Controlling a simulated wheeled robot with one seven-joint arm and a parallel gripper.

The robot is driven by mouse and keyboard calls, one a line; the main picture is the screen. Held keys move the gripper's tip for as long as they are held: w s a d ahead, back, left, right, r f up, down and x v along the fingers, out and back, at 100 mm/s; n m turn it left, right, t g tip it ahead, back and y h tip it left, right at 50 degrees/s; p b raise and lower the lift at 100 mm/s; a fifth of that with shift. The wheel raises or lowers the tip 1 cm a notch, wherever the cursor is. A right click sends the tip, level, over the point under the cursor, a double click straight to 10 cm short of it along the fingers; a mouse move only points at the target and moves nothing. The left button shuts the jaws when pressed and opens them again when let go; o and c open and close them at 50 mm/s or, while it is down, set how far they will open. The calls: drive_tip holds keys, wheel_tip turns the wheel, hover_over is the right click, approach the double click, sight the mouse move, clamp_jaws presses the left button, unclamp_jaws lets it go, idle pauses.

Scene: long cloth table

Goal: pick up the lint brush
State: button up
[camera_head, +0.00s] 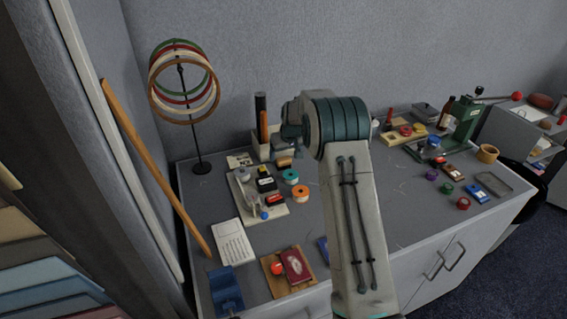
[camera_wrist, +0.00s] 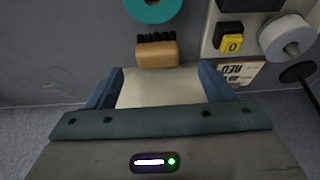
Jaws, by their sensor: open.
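The lint brush appears to be the small tan wooden block with dark bristles (camera_wrist: 156,52) in the wrist view, lying just beyond my fingertips. In the head view its tan body (camera_head: 284,161) shows on the table behind the teal-edged roll. My gripper (camera_wrist: 157,78) is open, its two blue fingers spread to either side of the brush's line with the brush still apart from them. In the head view my gripper (camera_head: 298,146) hangs above and slightly right of the brush, partly hidden by my arm. A pale surface shows between the fingers.
A teal roll (camera_wrist: 153,8) lies close to the brush. A white tray (camera_head: 278,213) with small boxes and rolls is at its left. A holder with upright cylinders (camera_head: 262,150) and a hoop stand (camera_head: 201,167) stand behind and left. My arm hides the table's middle.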

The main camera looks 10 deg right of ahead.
sight(284, 159)
drive_tip(key=shift+p+x, duration=0.75)
drive_tip(key=shift+x, duration=2.05)
drive_tip(key=shift+w+d+r, duration=0.1)
drive_tip(key=shift+w+d, duration=0.05)
drive_tip(key=c, duration=1)
